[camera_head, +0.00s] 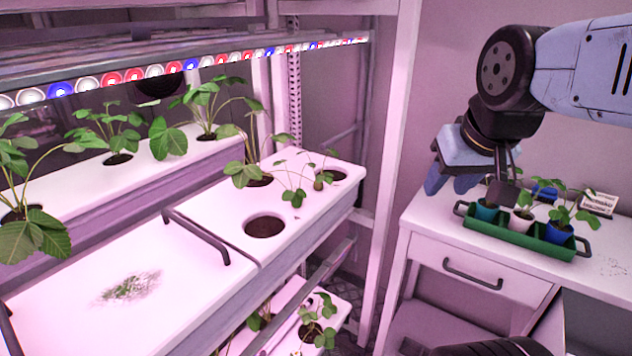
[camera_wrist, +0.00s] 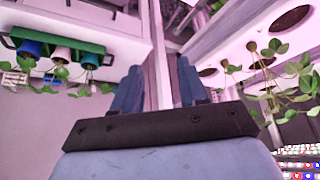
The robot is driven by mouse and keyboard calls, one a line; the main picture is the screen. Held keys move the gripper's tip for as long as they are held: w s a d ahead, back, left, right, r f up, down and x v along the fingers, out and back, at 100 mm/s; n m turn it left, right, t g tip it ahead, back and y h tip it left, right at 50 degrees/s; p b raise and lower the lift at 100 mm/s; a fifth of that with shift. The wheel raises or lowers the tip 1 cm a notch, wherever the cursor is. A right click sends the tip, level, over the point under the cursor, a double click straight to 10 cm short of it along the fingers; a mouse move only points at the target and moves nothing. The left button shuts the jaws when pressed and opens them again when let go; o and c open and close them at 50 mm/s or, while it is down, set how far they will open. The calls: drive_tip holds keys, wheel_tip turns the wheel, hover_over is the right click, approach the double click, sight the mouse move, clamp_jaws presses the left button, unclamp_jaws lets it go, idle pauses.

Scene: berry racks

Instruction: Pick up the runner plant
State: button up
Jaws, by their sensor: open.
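A small plant with a brownish base (camera_head: 318,182), apparently the runner plant, is by the end hole of the white rack channel. Thin stems seem to link it to the larger leafy plant (camera_head: 248,174) beside it. In the wrist view a small plant (camera_wrist: 268,52) shows at the right, by the rack holes; it looks like the same one. My gripper (camera_head: 452,186) is open and empty, well to the right of the rack, near the tray of potted plants. In the wrist view its two blue fingers (camera_wrist: 157,85) are apart with nothing between them.
A green tray (camera_head: 520,236) with teal, white and blue pots holding small plants stands on a white drawer table (camera_head: 490,262). An empty round hole (camera_head: 265,226) and a black handle (camera_head: 197,236) are on the rack. A white post (camera_head: 396,150) stands between rack and table.

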drive_tip(key=shift+o, duration=1.4)
drive_tip(key=shift+w, duration=0.15)
drive_tip(key=n+g+y, duration=0.1)
drive_tip(key=n+g, duration=0.2)
drive_tip(key=n, duration=0.1)
hover_over(319, 181)
drive_tip(key=s, duration=0.2)
drive_tip(key=f, duration=0.8)
drive_tip(key=shift+d+f, duration=0.25)
drive_tip(key=shift+f, duration=0.05)
drive_tip(key=shift+w+x, duration=0.2)
drive_tip(key=shift+x, duration=1.1)
drive_tip(key=shift+w+x, duration=0.2)
drive_tip(key=shift+x, duration=1.1)
drive_tip(key=shift+c, duration=0.2)
drive_tip(key=c, duration=0.9)
